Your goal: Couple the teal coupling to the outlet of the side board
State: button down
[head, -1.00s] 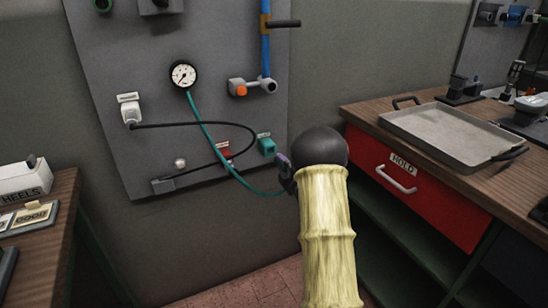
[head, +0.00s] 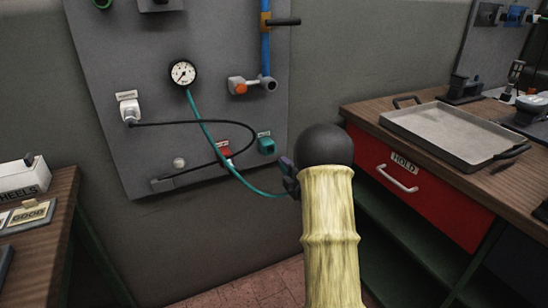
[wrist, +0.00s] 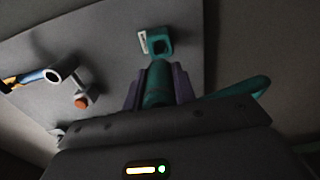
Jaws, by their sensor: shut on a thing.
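The side board (head: 170,75) stands against the wall. Its teal outlet (head: 266,145) is a square socket at the lower right of the board; it also shows in the wrist view (wrist: 160,43). My gripper (wrist: 158,88) is shut on the teal coupling (wrist: 157,80), which points toward the outlet and looks in line with it. In the head view my gripper (head: 289,178) is below and right of the outlet, mostly hidden by my arm. A teal hose (head: 212,143) runs from under the gauge to the gripper.
A black cable (head: 200,123) loops across the board from a white plug (head: 129,109). A red socket (head: 224,150) sits left of the teal outlet. A blue pipe with a valve (head: 265,50) is above. A bench with a tray (head: 455,127) is at right.

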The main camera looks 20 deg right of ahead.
jog(key=shift+s, duration=0.55)
jog(key=shift+r, duration=0.1)
notch_tip(320, 180, up, 24)
jog(key=p, duration=1.1)
dwell(1.7)
jog(key=shift+w, duration=0.15)
jog(key=shift+w, duration=2.35)
jog(key=shift+b, duration=0.65)
dwell(0.4)
